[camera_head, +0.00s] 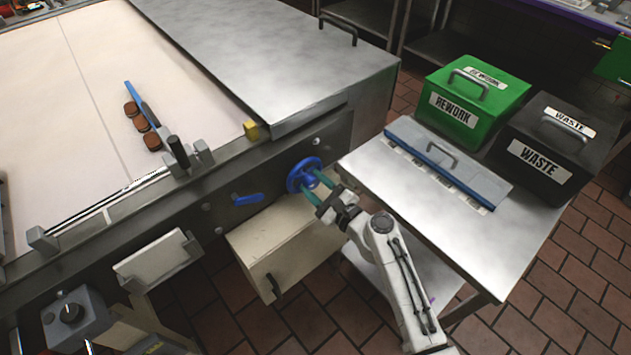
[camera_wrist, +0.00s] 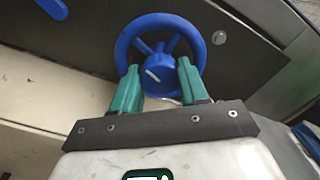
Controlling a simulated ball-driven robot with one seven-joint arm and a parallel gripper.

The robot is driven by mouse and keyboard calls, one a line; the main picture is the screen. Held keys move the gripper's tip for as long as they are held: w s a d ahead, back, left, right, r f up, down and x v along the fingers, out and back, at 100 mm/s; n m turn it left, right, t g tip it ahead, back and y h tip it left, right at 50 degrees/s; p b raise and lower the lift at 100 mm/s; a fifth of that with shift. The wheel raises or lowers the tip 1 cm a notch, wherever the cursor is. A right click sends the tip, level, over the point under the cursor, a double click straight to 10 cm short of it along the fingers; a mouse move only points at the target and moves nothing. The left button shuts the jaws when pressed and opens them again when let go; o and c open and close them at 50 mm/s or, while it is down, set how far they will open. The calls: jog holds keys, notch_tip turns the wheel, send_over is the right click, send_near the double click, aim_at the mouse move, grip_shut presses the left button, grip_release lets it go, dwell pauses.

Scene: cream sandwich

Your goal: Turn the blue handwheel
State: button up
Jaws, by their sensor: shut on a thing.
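The blue handwheel (camera_head: 304,176) sits on the dark side panel of the conveyor machine. In the wrist view the handwheel (camera_wrist: 160,58) shows its round rim, spokes and a hub with a white mark. My gripper (camera_head: 321,184) reaches it from the lower right, with its green fingers at the wheel. In the wrist view my gripper (camera_wrist: 158,82) has its fingers on either side of the hub, over the lower part of the wheel. It is shut on the handwheel. The fingertips partly cover the lower rim, so the exact contact is hidden.
A blue lever (camera_head: 248,198) is on the panel left of the wheel. A cream box (camera_head: 285,245) sits below. Brown cookies (camera_head: 142,125) lie on the belt.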

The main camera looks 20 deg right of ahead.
jog(key=m+p, duration=0.2)
jog(key=m, duration=0.2)
jog(key=shift+d, duration=0.1)
jog(key=shift+f+m+p, duration=0.1)
jog(key=shift+m+p, duration=0.55)
jog(key=shift+m, duration=1.05)
jog(key=o, duration=1.1)
jog(key=shift+c, duration=0.2)
jog(key=v, duration=1)
jog(key=shift+s, duration=0.4)
jog(key=shift+d, duration=0.1)
